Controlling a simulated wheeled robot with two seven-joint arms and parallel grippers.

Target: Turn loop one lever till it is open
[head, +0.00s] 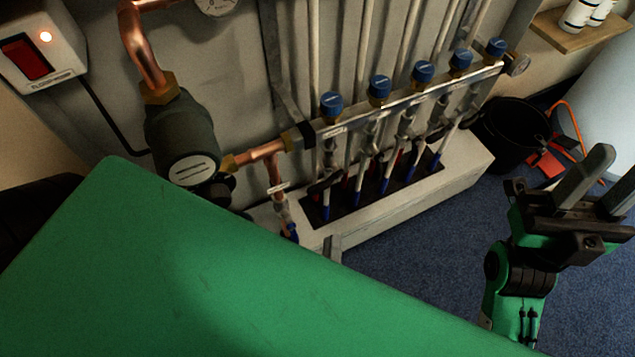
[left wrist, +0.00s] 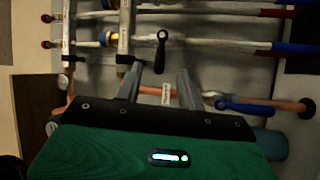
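The manifold bar (head: 405,103) carries several blue-capped valves, with black levers below them. The lever nearest the copper inlet (head: 325,183) appears to be loop one's; its label is too small to read. In the left wrist view a black lever (left wrist: 161,52) points down the picture toward my fingers. My left gripper (left wrist: 159,76) is open, its two grey fingers apart with the lever's end near the gap between them; contact cannot be told. In the head view my green left arm hides most of that gripper. My right gripper (head: 613,166) is open and empty over the carpet.
A copper pipe with a blue-handled valve (left wrist: 245,107) lies close to my left fingers. A dark round pump (head: 182,140) and red switch box (head: 38,55) stand left. A black bucket (head: 508,135) and orange cable (head: 568,120) are right. Blue carpet (head: 415,265) is clear.

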